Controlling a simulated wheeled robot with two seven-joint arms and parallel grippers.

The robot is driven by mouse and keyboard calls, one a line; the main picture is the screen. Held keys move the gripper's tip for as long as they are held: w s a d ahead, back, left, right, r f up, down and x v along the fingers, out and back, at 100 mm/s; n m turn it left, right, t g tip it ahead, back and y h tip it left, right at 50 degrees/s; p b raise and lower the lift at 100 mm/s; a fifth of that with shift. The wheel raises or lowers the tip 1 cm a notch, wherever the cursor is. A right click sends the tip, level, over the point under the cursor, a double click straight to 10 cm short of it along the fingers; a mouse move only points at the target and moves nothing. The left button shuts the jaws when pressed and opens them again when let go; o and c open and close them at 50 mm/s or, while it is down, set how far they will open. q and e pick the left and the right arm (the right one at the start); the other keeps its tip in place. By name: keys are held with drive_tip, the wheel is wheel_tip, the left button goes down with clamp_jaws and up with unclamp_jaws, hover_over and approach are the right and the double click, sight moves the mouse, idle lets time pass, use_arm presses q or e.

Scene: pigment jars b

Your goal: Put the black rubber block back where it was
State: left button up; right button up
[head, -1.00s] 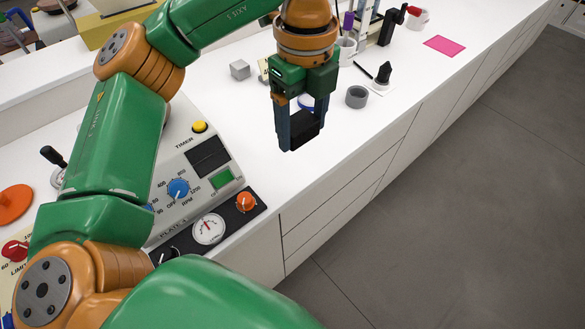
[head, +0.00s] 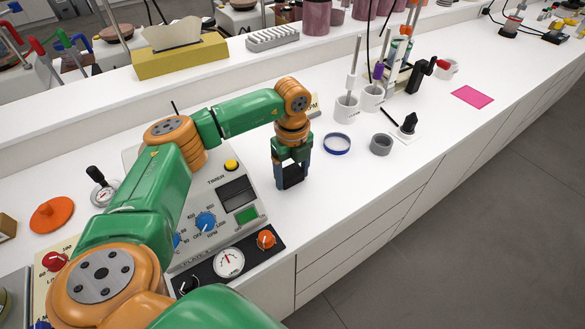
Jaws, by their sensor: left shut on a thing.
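My left gripper (head: 292,181) points down over the white counter, just right of the timer console. It is shut on the black rubber block (head: 293,175), which shows dark between its two fingers. Whether the block touches the counter or hangs just above it I cannot tell. My right gripper is not in view.
A blue ring (head: 337,144) and a grey ring-shaped cup (head: 381,145) stand right of the gripper. A black stopper-like piece (head: 408,124), white mugs (head: 346,109) and a pink sheet (head: 472,97) are farther right. The control console (head: 205,205) is at left. The counter front is clear.

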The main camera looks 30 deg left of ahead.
sight(292, 174)
use_arm(q)
drive_tip(key=shift+f, duration=0.15)
drive_tip(key=o, duration=1.2)
drive_tip(key=shift+o, duration=0.2)
drive_tip(key=shift+r, duration=0.3)
wheel_tip(292, 174, up, 12)
drive_tip(key=b, duration=0.2)
drive_tip(key=shift+f, duration=0.15)
